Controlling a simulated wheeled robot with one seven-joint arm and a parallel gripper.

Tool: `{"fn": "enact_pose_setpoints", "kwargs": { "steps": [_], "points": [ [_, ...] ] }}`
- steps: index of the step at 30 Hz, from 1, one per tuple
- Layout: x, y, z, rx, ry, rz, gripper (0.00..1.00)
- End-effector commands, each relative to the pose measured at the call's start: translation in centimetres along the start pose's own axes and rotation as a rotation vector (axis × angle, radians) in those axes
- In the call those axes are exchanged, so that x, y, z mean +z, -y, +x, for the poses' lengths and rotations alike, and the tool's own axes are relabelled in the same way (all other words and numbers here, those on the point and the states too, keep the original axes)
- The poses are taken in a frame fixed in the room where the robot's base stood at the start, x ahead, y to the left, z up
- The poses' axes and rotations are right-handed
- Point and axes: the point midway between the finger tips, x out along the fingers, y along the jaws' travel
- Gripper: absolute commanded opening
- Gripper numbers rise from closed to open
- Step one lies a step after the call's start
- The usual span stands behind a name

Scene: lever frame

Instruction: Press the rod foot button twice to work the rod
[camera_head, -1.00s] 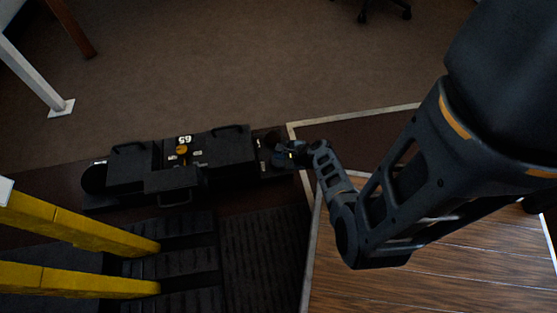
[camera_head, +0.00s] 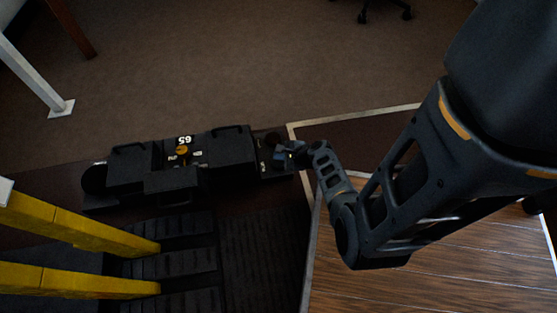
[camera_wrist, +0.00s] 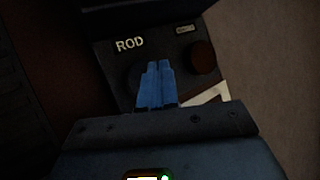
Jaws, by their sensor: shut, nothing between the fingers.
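In the wrist view a dark panel (camera_wrist: 185,45) carries the word ROD (camera_wrist: 130,45). The blue fingers of my gripper (camera_wrist: 157,68) are shut and empty, pointing at a dark round shape (camera_wrist: 132,77) just below that word, which looks like the rod foot button. The fingers cover much of it, and I cannot tell whether they touch it. A dark red round button (camera_wrist: 202,57) sits to the right of the fingers under a small label (camera_wrist: 185,29). In the head view my gripper (camera_head: 280,156) is at the right end of the long black machine (camera_head: 175,180).
Two yellow bars (camera_head: 90,238) stand at the lower left beside black ribbed plates (camera_head: 265,260). A wooden floor panel (camera_head: 430,285) with a pale border lies under my arm. Brown carpet (camera_head: 240,70) beyond the machine is mostly clear. A white post (camera_head: 30,75) stands at the upper left.

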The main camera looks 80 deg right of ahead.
Motion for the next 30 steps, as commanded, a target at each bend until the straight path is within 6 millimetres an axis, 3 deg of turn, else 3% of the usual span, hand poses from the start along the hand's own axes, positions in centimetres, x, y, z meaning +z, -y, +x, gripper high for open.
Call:
{"fn": "enact_pose_setpoints", "kwargs": {
  "steps": [30],
  "points": [
    [-0.44, -0.38, 0.58, -0.001, -0.001, 0.000, 0.00]
  ]
}}
